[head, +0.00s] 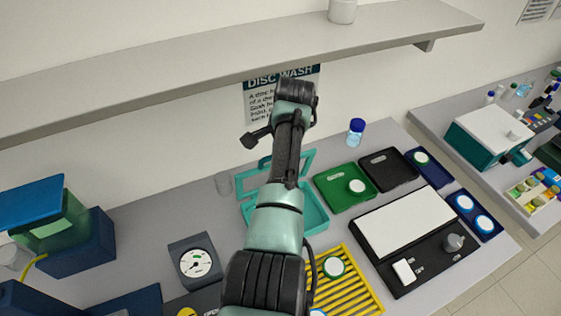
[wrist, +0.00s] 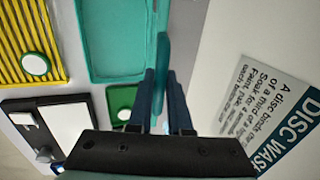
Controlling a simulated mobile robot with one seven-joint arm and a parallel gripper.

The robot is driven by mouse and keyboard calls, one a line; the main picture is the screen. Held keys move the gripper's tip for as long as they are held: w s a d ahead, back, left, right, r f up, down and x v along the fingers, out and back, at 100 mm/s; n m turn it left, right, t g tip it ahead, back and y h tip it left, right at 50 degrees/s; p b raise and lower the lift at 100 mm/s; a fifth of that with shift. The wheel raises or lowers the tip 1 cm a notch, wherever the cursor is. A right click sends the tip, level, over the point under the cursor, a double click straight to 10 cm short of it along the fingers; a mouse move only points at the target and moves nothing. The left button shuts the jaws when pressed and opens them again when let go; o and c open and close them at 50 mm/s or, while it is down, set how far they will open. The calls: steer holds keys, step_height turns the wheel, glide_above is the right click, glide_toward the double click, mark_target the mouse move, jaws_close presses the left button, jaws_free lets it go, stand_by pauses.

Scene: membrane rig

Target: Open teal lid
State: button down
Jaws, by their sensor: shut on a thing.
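The teal box (head: 318,222) stands on the bench behind my arm, its open top partly hidden by the arm. Its teal lid (head: 305,160) is raised at the back edge, a frame standing roughly upright. In the wrist view the box (wrist: 85,45) lies open to the left, and the lid (wrist: 163,50) shows nearly edge-on. My gripper (wrist: 161,75) is shut on the lid, one finger on each side of its edge. In the head view my arm hides the fingers.
A green tray (head: 330,200) with a white disc and a black tray (head: 375,180) stand right of the box. A blue-capped bottle (head: 355,133) is behind them. A yellow rack (head: 355,285) is in front. A dial gauge (head: 195,285) is at left. A shelf (head: 200,72) overhangs the bench.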

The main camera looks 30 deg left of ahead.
stand_by(0.4)
steer(key=c, duration=0.8)
jaws_free()
steer(key=shift+c, duration=0.2)
steer(key=b+v, duration=0.3)
steer(key=v, duration=1)
